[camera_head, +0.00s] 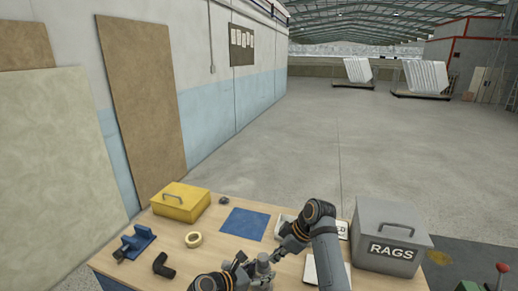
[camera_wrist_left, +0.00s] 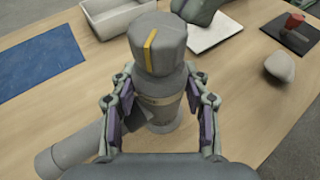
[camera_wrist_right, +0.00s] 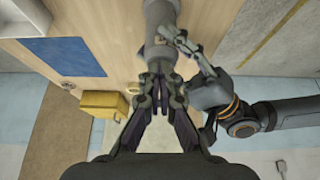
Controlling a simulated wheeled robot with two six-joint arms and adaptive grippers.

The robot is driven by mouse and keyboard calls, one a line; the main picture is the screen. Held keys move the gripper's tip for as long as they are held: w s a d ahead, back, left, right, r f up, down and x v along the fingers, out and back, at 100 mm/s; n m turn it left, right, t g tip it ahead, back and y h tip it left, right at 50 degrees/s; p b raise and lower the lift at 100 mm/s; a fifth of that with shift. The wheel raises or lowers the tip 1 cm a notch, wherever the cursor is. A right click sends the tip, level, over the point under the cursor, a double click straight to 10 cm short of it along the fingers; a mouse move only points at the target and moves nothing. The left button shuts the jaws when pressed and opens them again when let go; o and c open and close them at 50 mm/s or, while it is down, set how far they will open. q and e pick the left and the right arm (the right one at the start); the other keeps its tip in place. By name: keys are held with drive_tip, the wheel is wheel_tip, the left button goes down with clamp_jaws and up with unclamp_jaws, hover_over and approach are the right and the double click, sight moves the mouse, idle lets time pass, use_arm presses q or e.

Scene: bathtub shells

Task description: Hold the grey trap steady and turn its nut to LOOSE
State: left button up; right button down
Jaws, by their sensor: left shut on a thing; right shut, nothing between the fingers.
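The grey trap (camera_wrist_left: 158,112) stands on the wooden table with a side pipe (camera_wrist_left: 75,150) pointing to the lower left in the left wrist view. Its ribbed grey nut (camera_wrist_left: 165,50) is on top and bears a yellow stripe. My left gripper (camera_wrist_left: 158,105) is shut around the trap's body below the nut. In the head view the trap (camera_head: 263,267) is small and partly covered by my grippers. My right gripper (camera_wrist_right: 160,75) is shut and empty close to the trap. I cannot tell whether it touches it. No LOOSE mark is readable.
A yellow box (camera_head: 181,202), blue vise (camera_head: 135,243), tape roll (camera_head: 194,239), black elbow (camera_head: 163,265) and blue cloth (camera_head: 245,223) lie to the left. A grey RAGS bin (camera_head: 388,235) stands at the right. A white tray (camera_wrist_left: 85,22) is behind the trap.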

drive_tip(key=shift+s+a, duration=0.3)
drive_tip(key=shift+s, duration=0.2)
drive_tip(key=shift+d, duration=0.1)
drive_tip(key=shift+s+d, duration=0.15)
drive_tip(key=shift+d, duration=0.15)
wheel_tip(320, 180, up, 6)
idle(0.4)
use_arm(q)
drive_tip(key=o, duration=1.3)
drive_tip(key=shift+o, duration=0.2)
drive_tip(key=shift+a, duration=0.1)
